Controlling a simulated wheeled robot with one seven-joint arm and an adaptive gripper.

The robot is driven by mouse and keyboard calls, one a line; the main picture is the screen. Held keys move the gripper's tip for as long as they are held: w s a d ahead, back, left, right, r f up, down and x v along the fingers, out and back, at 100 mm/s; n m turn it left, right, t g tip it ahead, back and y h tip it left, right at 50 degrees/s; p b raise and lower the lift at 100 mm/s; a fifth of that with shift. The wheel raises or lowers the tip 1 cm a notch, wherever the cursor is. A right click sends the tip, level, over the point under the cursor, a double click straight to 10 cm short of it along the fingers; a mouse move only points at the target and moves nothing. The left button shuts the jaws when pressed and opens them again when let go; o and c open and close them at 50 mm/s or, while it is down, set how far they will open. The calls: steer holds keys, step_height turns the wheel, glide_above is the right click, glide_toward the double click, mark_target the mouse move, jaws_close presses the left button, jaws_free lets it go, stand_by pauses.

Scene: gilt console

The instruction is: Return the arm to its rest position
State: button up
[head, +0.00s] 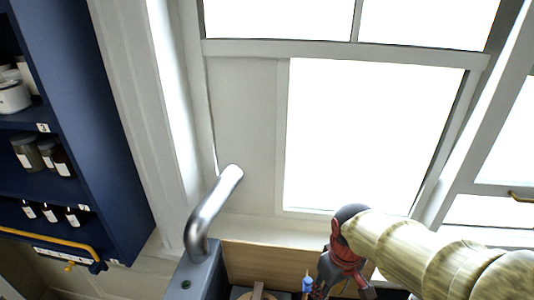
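My arm (440,255), with pale gold, streaked links, reaches in from the lower right of the head view. It slopes up to the left and bends down at a dark joint. My gripper (343,275), dark with red parts, hangs below this bend at the bottom of the picture. Its fingers are too small and too cut off by the lower edge to show whether they are open or shut. Nothing can be made out in its grasp.
A silver curved pipe (208,218) rises from a grey block left of my gripper. A wooden panel (262,264) and small objects, one blue (306,284), are low between them. A window (370,135) stands behind. Blue shelves (90,130) with jars are at left.

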steer(key=s+d+f+m+t+b, duration=0.3)
steer(key=s+f+b, duration=0.5)
steer(key=b, duration=1.1)
steer(key=shift+d+f+m+t, duration=0.2)
steer(key=shift+f+m+t, duration=0.2)
steer(key=shift+m+t, duration=0.55)
